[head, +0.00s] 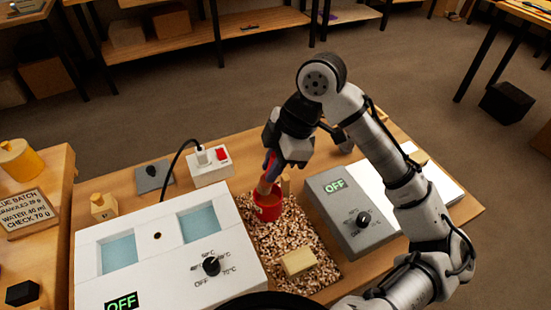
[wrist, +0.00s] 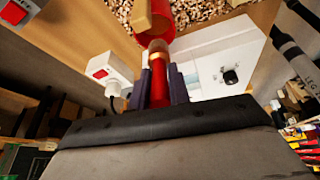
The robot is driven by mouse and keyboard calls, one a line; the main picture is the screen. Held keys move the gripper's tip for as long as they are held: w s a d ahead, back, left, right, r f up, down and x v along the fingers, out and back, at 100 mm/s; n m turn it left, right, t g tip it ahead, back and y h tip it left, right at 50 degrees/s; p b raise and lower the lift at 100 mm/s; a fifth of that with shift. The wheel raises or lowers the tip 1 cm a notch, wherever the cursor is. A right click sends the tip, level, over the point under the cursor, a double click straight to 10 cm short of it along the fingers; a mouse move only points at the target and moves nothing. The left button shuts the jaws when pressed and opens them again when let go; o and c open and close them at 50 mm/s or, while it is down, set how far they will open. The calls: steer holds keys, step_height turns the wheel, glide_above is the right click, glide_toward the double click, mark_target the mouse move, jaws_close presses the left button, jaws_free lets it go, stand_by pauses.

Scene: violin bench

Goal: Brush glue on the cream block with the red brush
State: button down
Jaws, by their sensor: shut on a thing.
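My gripper (head: 270,163) is shut on the red brush, which it holds upright with the head down over a red pot (head: 267,212). In the wrist view the red brush (wrist: 159,90) shows between the dark fingers of my gripper (wrist: 160,80). The brown surface inside the pot looks like glue. The cream block (head: 298,262) lies on a speckled mat (head: 318,273), in front of the pot and apart from it.
A white two-well heater (head: 172,262) reading OFF stands left of the mat. A grey box (head: 345,208) with a dial, also OFF, stands to the right. A white socket box (head: 211,170) with a red switch is behind.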

mark_target(268, 189)
steer(key=n, duration=0.1)
steer(key=a+n+h, duration=0.1)
steer(key=shift+w+f+n+g+h, duration=0.1)
steer(key=shift+f+n+g+h, duration=0.05)
steer(key=shift+n+g+h, duration=0.2)
steer(key=n+h, duration=0.1)
steer(key=n, duration=0.3)
steer(key=shift+a+f+h, duration=0.1)
steer(key=shift+f+h, duration=0.25)
steer(key=shift+f, duration=0.05)
step_height(268, 189, down, 6)
steer(key=b, duration=0.5)
steer(key=shift+f, duration=0.55)
stand_by(1.6)
step_height(268, 189, up, 7)
steer(key=p, duration=0.6)
steer(key=shift+r, duration=0.1)
stand_by(0.5)
